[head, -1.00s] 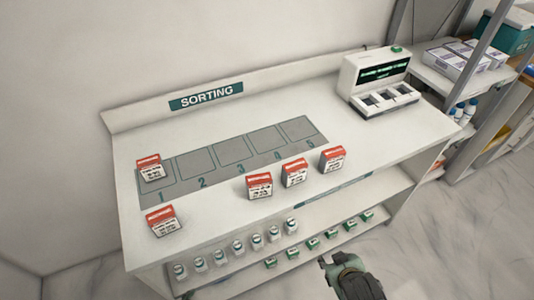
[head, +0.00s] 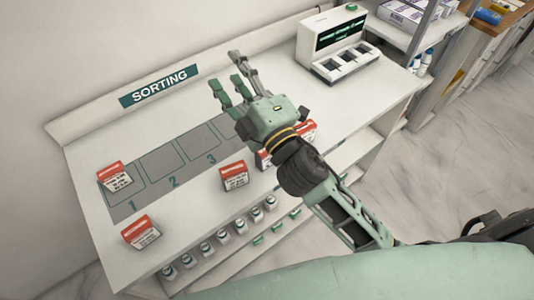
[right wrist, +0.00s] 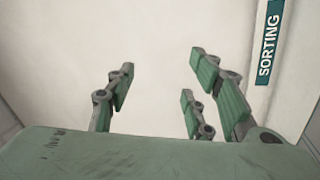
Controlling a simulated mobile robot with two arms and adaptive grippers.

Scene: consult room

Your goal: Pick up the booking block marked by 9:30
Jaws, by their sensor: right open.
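Several red-and-white booking blocks stand on the white sorting table. One block (head: 112,177) is on slot 1, one (head: 141,232) is at the front left, and one (head: 234,176) is in front of the slots near the middle. Other red-and-white blocks (head: 307,131) are partly hidden behind my right gripper and wrist. The print on the blocks is too small to read, so I cannot tell which shows 9:30. My right gripper (head: 238,76) is open and empty above the right part of the slots; its spread fingers also show in the right wrist view (right wrist: 165,95). My left gripper is not in view.
The SORTING sign (head: 160,86) is on the back ledge. A white device with a green display (head: 336,42) stands at the back right of the table. Small bottles (head: 220,237) line the lower shelf. Slots 2 and 3 (head: 200,145) look empty.

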